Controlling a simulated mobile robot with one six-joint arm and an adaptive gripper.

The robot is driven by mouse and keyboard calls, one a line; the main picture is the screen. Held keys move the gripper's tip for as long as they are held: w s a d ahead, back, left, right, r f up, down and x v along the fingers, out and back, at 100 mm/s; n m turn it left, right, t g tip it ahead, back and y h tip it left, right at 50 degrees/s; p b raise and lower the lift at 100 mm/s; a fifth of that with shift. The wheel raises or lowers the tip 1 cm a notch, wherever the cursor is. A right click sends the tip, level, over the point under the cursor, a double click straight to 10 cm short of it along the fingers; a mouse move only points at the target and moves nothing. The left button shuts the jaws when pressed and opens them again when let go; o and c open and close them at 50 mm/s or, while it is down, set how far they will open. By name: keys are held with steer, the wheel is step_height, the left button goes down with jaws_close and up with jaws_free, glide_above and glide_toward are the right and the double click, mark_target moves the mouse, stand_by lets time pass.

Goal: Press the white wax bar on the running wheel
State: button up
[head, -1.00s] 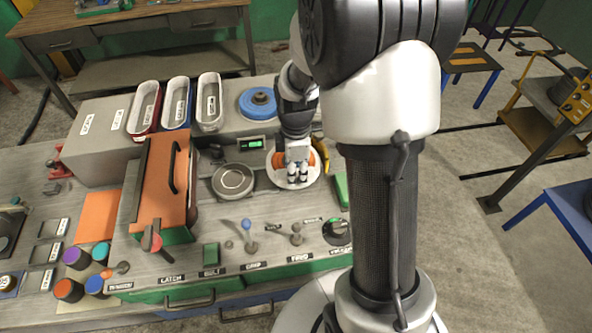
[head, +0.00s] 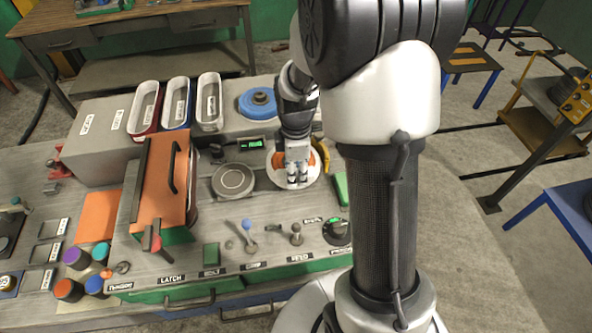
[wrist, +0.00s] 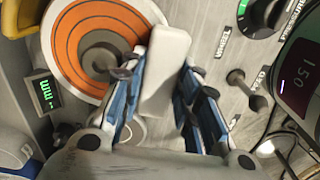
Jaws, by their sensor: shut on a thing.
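My gripper (wrist: 158,85) is shut on the white wax bar (wrist: 167,55), which stands out between its blue-padded fingers in the wrist view. The wheel (wrist: 61,42), with orange rings, a grey hub and a pale rim, lies to the left of the bar. The bar's left side is close to the wheel's rim; I cannot tell whether they touch. In the head view my gripper (head: 298,172) points down over the wheel (head: 279,164) and hides part of it. The bar is not clear there. Whether the wheel is turning cannot be told.
A green display (head: 252,144) stands behind the wheel, and a grey round plate (head: 234,180) is to its left. Levers (head: 248,236) and a black dial (head: 338,232) are in front. Red, blue and white trays (head: 209,103) and a blue disc (head: 258,103) are at the back.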

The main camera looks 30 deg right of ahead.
steer(key=shift+r+p, duration=3.15)
steer(key=shift+r, duration=0.85)
steer(key=shift+f, duration=0.1)
